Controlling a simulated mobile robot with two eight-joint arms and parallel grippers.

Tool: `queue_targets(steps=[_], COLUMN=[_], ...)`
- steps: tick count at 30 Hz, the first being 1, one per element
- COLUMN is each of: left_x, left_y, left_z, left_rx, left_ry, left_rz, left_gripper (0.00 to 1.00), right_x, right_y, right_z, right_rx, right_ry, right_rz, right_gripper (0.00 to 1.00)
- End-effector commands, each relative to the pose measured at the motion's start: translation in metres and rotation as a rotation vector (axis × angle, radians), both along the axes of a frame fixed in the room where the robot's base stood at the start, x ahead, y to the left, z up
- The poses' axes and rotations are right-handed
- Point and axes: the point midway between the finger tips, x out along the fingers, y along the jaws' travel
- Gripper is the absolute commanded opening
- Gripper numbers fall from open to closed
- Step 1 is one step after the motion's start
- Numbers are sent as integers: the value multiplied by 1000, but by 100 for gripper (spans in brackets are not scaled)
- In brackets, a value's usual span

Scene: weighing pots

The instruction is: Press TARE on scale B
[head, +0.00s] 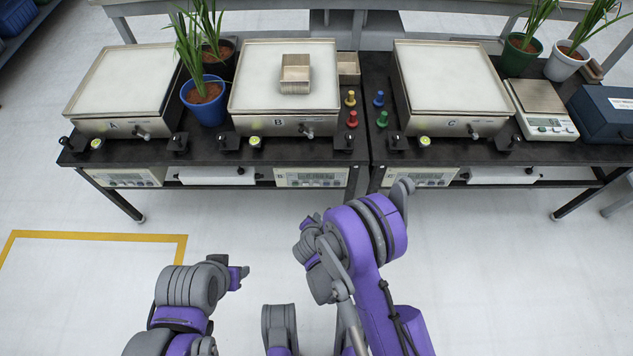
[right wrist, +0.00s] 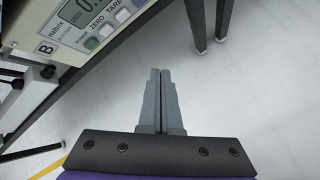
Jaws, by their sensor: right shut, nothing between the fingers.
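In the right wrist view the panel (right wrist: 62,35) is at upper left, with a B tag, a partly cut-off display and a row of buttons. The TARE button (right wrist: 122,15) is pale, beside the ZERO button (right wrist: 106,30). My right gripper (head: 310,219) is below and in front of this panel. Its fingers (right wrist: 160,72) are shut, empty and clear of the buttons. My left gripper (head: 241,274) is low, its fingers unclear.
Scale A (head: 120,88) is left, scale C (head: 452,85) right, each with its own panel below. A blue potted plant (head: 206,100) stands between A and B. Small coloured weights (head: 352,118) stand between B and C. Bench legs (right wrist: 197,25) are near; the floor is clear.

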Motion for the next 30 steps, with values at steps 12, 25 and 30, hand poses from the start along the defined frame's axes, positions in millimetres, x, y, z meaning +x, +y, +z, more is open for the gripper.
queue_targets(steps=[12, 25, 30], left_x=[-1, -3, -2], left_y=[0, 0, 0], left_z=[3, 14, 10], left_rx=[0, 0, 0], left_ry=[0, 0, 0], left_rz=[0, 0, 0], left_gripper=[50, 50, 50], right_x=[11, 69, 83], right_y=[0, -1, 0], right_z=[1, 0, 0], right_rx=[2, 2, 3], right_ry=[0, 0, 0], right_rz=[-3, -3, -4], right_gripper=[0, 0, 0])
